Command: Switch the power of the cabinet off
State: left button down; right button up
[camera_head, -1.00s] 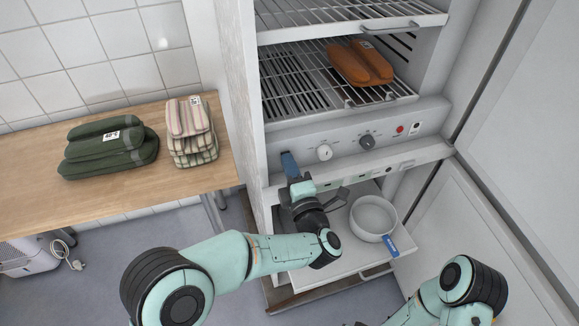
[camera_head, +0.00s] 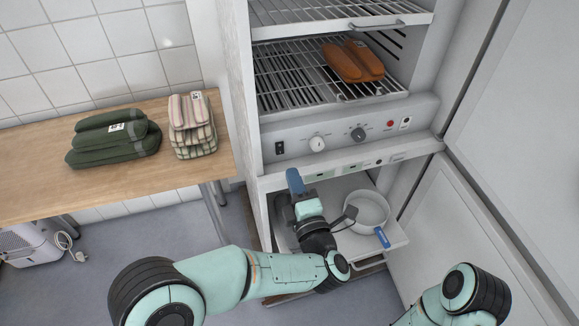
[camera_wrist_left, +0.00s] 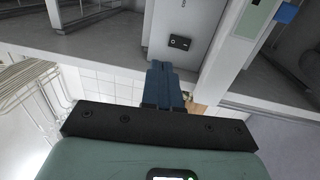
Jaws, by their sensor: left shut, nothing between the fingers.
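The white cabinet (camera_head: 362,116) has a control panel with a small black rocker switch (camera_head: 279,148) at its left end. In the left wrist view the switch (camera_wrist_left: 180,42) shows as a dark rectangle on the pale panel; I cannot tell which way it is set. My left gripper (camera_head: 294,180) has its blue fingers closed together, empty, below and slightly right of the switch in the head view. In the left wrist view the fingertips (camera_wrist_left: 163,72) point toward the panel, apart from the switch. My right arm shows at lower right; its gripper is out of view.
The panel has a white knob (camera_head: 317,144), a dark knob (camera_head: 358,134) and a red light (camera_head: 390,124). A white round pan (camera_head: 366,208) sits on the lower pulled-out tray. An orange bundle (camera_head: 352,62) lies on a rack. A wooden table (camera_head: 40,150) stands left.

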pick_arm(q)
jog(key=shift+s+d+r, duration=0.1)
jog(key=shift+s+d, duration=0.15)
jog(key=shift+s, duration=0.4)
jog(key=shift+s+d+r, duration=0.1)
jog(key=shift+s+d, duration=0.1)
jog(key=shift+s, duration=0.5)
jog(key=shift+s+d+r, duration=0.1)
jog(key=shift+s+d, duration=0.15)
jog(key=shift+s, duration=0.4)
pick_arm(e)
jog(key=shift+s+a+r, duration=0.2)
jog(key=shift+s, duration=0.2)
